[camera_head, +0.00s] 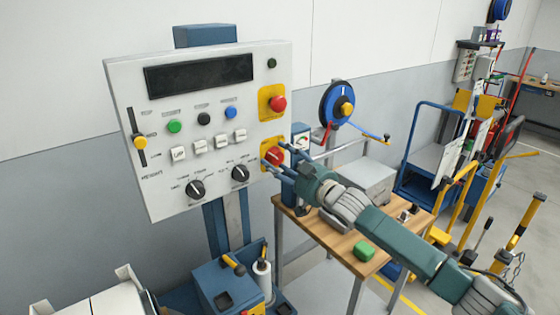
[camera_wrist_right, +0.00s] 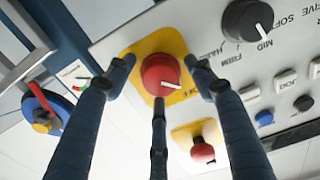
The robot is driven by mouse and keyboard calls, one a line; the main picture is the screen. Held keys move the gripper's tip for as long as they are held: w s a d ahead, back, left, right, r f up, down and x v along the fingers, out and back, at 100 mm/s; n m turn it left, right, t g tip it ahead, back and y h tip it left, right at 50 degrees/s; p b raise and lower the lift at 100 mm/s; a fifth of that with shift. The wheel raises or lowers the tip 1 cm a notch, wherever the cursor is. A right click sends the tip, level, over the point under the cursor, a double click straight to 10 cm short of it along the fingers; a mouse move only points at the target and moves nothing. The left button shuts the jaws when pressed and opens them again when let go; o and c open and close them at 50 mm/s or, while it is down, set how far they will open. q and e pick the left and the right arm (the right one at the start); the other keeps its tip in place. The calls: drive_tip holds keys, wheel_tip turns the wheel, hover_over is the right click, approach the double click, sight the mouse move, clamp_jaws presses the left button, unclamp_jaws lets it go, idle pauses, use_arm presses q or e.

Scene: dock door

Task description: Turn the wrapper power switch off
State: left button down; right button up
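The control panel (camera_head: 222,102) is a light grey box on a blue post. Its power switch is a red round knob (camera_head: 274,156) on a yellow plate at the panel's lower right. In the right wrist view the red knob (camera_wrist_right: 160,73) has a short white mark slanting towards its lower right edge. My right gripper (camera_head: 276,166) is at the switch, with its fingers spread. In the wrist view the fingers of my right gripper (camera_wrist_right: 160,82) stand around the knob, with yellow plate showing between the side fingers and the knob. My left gripper is out of view.
A red mushroom button (camera_head: 278,104) on yellow sits above the switch; a black selector knob (camera_head: 240,174) is to its left. Several coloured and white buttons fill the panel.

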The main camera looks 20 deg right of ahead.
drive_tip(key=shift+s, duration=0.2)
drive_tip(key=v, duration=1.1)
drive_tip(key=shift+s+d, duration=0.15)
drive_tip(key=shift+s, duration=0.15)
